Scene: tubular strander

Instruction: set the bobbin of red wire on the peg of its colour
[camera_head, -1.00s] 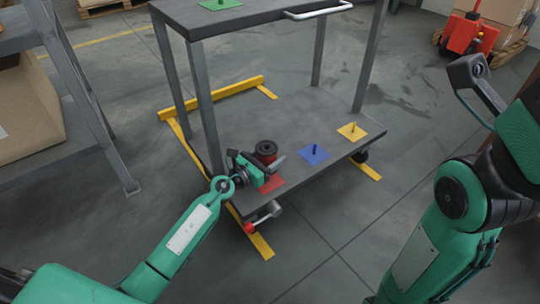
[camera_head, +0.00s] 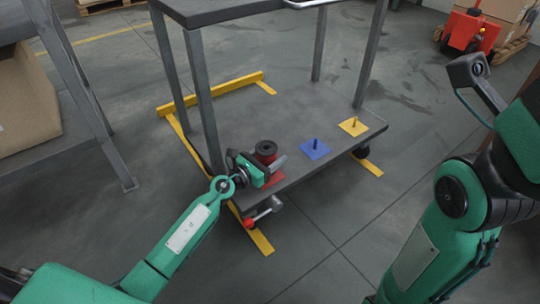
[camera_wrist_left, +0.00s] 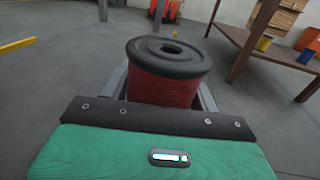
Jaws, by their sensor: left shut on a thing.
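The red wire bobbin (camera_head: 266,157) has dark flanges and stands upright in my left gripper (camera_head: 262,168). In the left wrist view the bobbin (camera_wrist_left: 165,82) sits between the fingers, its top flange and centre hole showing. My left gripper is shut on it over the red square (camera_head: 273,178) at the near left of the trolley's lower deck (camera_head: 265,115). The red peg is hidden, and I cannot tell whether the bobbin is around it or touching the square. My right gripper is not in view; only my right arm shows.
A blue square with a peg (camera_head: 314,148) and a yellow square with a peg (camera_head: 353,126) lie to the right on the deck. Trolley posts (camera_head: 205,105) rise close behind my left gripper. A shelf with a cardboard box (camera_head: 22,105) stands at left.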

